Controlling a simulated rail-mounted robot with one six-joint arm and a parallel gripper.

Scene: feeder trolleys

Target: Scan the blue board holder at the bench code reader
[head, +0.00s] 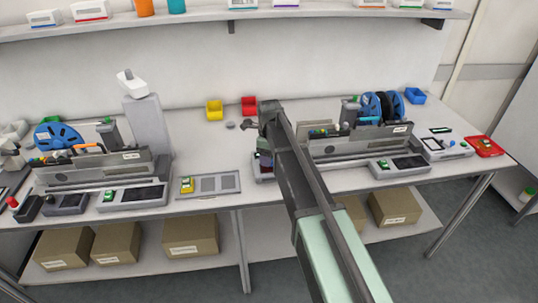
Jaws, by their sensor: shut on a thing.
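My gripper (262,126) is at the end of my arm, over the middle of the bench, left of the right-hand feeder unit. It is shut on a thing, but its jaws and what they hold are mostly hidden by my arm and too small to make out. I cannot pick out the blue board holder for sure. A white device on a grey pillar (146,125), with a white head (131,83) tilted at its top, looks like the bench code reader. It stands well left of my gripper, behind the left feeder unit.
Feeder units with blue reels stand left (95,168) and right (355,145). A yellow bin (214,110) and a red bin (249,106) sit at the back. A slotted grey tray (228,184) lies in front. A red tray (488,147) is at the right end. Bench between pillar and arm is largely clear.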

